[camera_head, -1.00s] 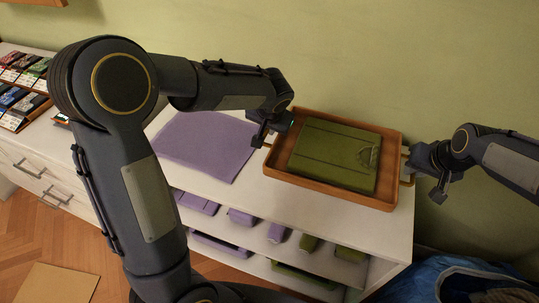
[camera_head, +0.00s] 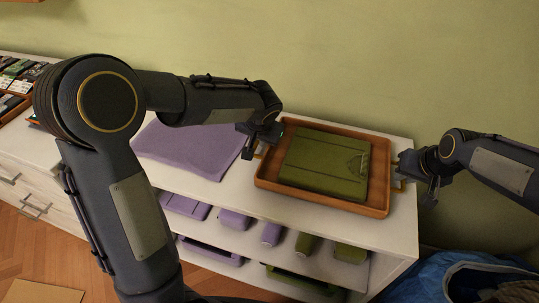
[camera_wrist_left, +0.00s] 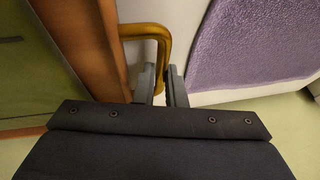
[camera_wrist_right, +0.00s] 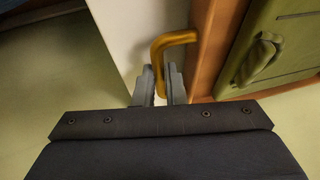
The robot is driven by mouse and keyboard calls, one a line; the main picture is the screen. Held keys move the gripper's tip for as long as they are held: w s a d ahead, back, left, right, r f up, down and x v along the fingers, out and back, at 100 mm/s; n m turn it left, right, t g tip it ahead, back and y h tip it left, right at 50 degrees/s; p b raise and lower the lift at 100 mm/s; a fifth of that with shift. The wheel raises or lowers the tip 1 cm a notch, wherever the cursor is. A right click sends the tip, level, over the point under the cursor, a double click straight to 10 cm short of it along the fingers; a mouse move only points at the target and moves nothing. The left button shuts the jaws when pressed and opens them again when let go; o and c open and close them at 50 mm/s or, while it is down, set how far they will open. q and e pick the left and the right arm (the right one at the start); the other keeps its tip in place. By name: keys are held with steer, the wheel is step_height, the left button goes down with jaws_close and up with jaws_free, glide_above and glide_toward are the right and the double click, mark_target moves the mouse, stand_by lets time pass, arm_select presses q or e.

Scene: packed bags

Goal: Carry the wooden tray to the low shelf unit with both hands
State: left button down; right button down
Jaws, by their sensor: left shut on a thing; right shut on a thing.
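The wooden tray (camera_head: 376,211) is at the right part of the white low shelf unit's top (camera_head: 232,194), with a flat green case (camera_head: 322,165) lying in it. My left gripper (camera_head: 262,143) is shut on the tray's left brass handle, which shows in the left wrist view (camera_wrist_left: 150,32). My right gripper (camera_head: 407,181) is shut on the right brass handle, which shows in the right wrist view (camera_wrist_right: 172,40). I cannot tell whether the tray's underside touches the top.
A purple mat (camera_head: 190,146) lies left of the tray. Purple and green items (camera_head: 271,233) fill the shelves below. A blue bag (camera_head: 470,277) is at the lower right. Racks of small packets (camera_head: 20,90) stand at the far left.

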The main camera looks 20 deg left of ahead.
arm_select(q)
steer(key=c, duration=1.5)
jaws_free()
steer(key=shift+f, duration=0.15)
arm_select(e)
steer(key=c, duration=1.5)
jaws_free()
steer(key=shift+f, duration=0.1)
arm_select(q)
steer(key=v, duration=1.2)
arm_select(e)
steer(key=v, duration=0.7)
steer(key=shift+r, duration=0.25)
arm_select(q)
steer(key=shift+s, duration=0.1)
arm_select(e)
steer(key=shift+s, duration=0.15)
